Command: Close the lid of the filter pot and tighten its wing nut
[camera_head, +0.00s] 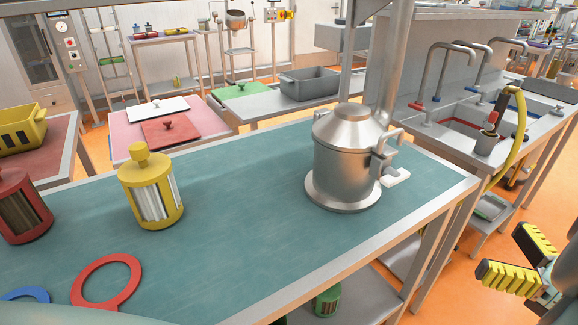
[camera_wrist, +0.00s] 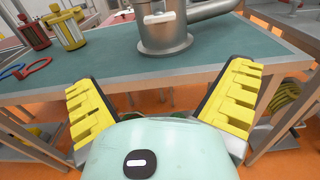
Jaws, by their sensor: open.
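The filter pot (camera_head: 338,172) is a silver metal vessel on a round foot, upright on the teal table. Its conical lid (camera_head: 347,128) with a small top knob sits over the body; I cannot tell whether it is fully seated. A pale, bar-shaped piece (camera_head: 396,177) juts out low at the pot's right side, perhaps the wing nut. In the wrist view the pot's lower part (camera_wrist: 165,42) shows, with a pale bar (camera_wrist: 164,17) in front; the lid is out of frame. My gripper (camera_head: 502,252) is open and empty, off the table's right edge, apart from the pot.
A yellow filter canister (camera_head: 153,195), a red canister (camera_head: 20,210) and a red ring (camera_head: 107,283) are on the left of the teal table (camera_head: 250,190). A vertical metal pipe (camera_head: 385,65) rises behind the pot. A sink bench (camera_head: 480,125) stands to the right. Table space before the pot is clear.

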